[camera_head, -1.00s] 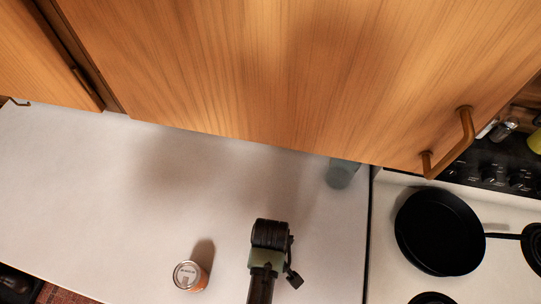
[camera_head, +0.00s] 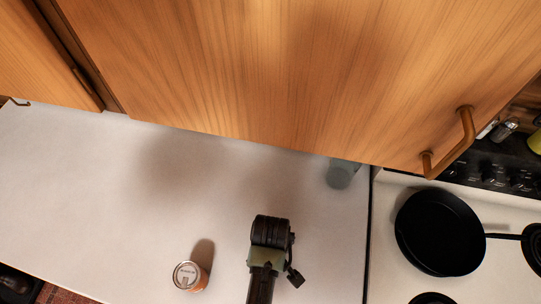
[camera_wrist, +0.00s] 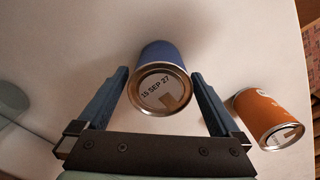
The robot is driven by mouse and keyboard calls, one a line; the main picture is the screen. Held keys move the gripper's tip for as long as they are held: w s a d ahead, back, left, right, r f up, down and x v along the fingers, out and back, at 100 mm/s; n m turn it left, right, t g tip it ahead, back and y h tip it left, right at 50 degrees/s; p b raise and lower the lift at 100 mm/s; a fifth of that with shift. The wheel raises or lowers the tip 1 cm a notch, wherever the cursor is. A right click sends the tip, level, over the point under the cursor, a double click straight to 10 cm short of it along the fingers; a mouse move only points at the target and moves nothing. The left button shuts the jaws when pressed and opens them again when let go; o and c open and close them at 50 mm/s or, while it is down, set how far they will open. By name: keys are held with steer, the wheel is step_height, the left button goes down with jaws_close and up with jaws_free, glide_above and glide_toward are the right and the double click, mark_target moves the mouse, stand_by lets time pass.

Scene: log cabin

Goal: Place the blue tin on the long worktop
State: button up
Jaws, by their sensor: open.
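The blue tin (camera_wrist: 163,79) shows in the wrist view, with its silver end marked "15 SEP 27" facing the camera. It appears to stand on the long white worktop (camera_head: 120,200). My gripper (camera_wrist: 160,73) is open, with one finger on each side of the blue tin. A gap shows between each finger and the tin. In the head view my wrist is above the front part of the worktop, and the blue tin is hidden there.
An orange tin (camera_head: 191,276) stands left of my wrist in the head view; the wrist view shows it at right (camera_wrist: 271,117). A greenish glass (camera_head: 341,174) stands at the back. Wooden cabinets (camera_head: 260,70) overhang the worktop. A black pan (camera_head: 438,232) is on the stove at right.

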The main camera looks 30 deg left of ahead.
step_height(320, 180, up, 10)
steer(key=shift+r+b, duration=0.1)
steer(key=shift+b, duration=0.35)
stand_by(0.3)
